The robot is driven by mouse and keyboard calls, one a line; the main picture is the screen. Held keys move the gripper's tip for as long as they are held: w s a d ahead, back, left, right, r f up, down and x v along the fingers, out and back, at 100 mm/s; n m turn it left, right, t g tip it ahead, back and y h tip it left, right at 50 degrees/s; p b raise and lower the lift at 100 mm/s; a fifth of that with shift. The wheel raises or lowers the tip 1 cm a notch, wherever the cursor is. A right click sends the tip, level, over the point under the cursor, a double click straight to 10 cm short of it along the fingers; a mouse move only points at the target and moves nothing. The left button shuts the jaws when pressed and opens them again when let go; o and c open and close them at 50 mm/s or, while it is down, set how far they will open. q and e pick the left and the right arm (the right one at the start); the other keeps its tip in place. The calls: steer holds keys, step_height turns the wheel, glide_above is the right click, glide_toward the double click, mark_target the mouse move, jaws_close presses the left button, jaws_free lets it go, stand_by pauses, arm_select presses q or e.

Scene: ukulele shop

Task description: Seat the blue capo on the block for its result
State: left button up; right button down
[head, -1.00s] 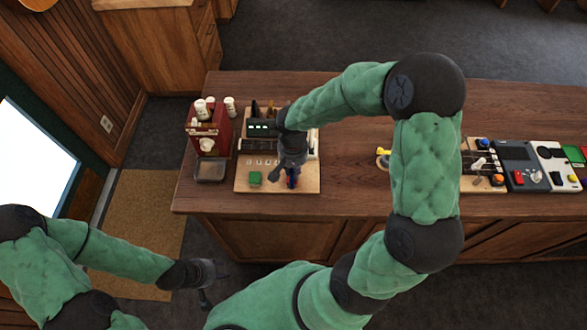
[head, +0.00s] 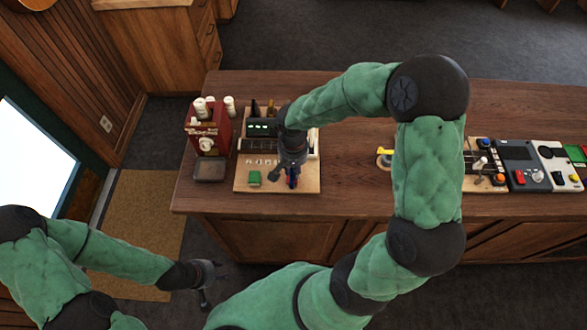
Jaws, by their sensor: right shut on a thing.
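My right gripper (head: 286,176) is over the front right part of the wooden board (head: 242,183) on the counter. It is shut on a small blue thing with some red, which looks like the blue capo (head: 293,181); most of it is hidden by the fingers. Whether the capo touches the board is unclear. I cannot make out the block for certain under the gripper and forearm. My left gripper (head: 216,287) is empty in front of the counter, over the floor, with its fingers apart.
A green block (head: 254,178) sits at the board's front left. A dark unit with green lights (head: 262,127) stands at its back. A red box (head: 201,127) with white cylinders and a grey tray (head: 210,170) lie left. Devices, including a dark grey one (head: 519,153), fill the right.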

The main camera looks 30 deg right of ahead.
steer(key=shift+f+b, duration=0.55)
stand_by(0.4)
steer(key=c, duration=1.4)
jaws_free()
steer(key=shift+r+p, duration=3.7)
steer(key=shift+r, duration=1.85)
